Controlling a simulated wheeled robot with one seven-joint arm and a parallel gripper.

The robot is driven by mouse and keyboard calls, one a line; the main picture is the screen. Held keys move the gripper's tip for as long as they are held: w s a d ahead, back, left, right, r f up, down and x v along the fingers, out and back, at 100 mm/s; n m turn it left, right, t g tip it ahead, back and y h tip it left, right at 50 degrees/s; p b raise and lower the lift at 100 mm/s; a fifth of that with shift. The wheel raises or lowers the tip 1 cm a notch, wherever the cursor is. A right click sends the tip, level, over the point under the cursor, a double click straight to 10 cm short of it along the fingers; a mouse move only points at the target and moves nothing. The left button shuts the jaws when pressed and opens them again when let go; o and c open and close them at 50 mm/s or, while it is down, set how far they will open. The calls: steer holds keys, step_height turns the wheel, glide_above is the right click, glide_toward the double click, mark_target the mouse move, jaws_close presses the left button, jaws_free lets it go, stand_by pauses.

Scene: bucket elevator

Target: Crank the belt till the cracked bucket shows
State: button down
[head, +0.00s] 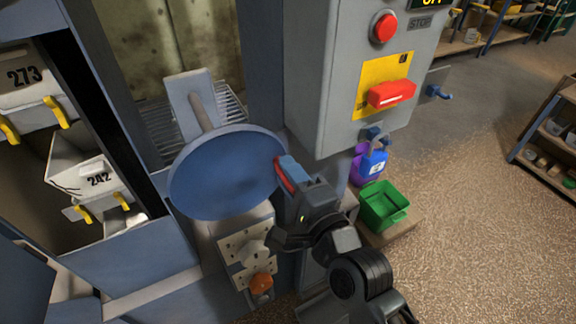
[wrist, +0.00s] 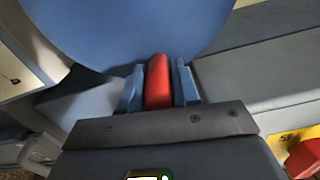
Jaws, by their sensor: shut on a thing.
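The crank is a blue disc (head: 225,175) on a grey shaft, with a red handle (head: 284,177) at its right rim. My gripper (head: 287,172) is shut on that handle. In the wrist view the red handle (wrist: 158,82) stands between the two blue fingers, with the disc (wrist: 130,30) behind.
A grey control box (head: 335,60) with a red button (head: 383,27) and a red lever (head: 391,94) stands just right of the disc. A plate with an orange knob (head: 261,283) is below. A green bin (head: 383,206) sits at right; open floor lies beyond.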

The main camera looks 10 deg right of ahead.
steer(key=shift+f+m, duration=0.5)
steer(key=c, duration=0.8)
jaws_free()
steer(key=shift+s, duration=0.1)
steer(key=shift+b+v, duration=1.1)
steer(key=shift+v, duration=2.7)
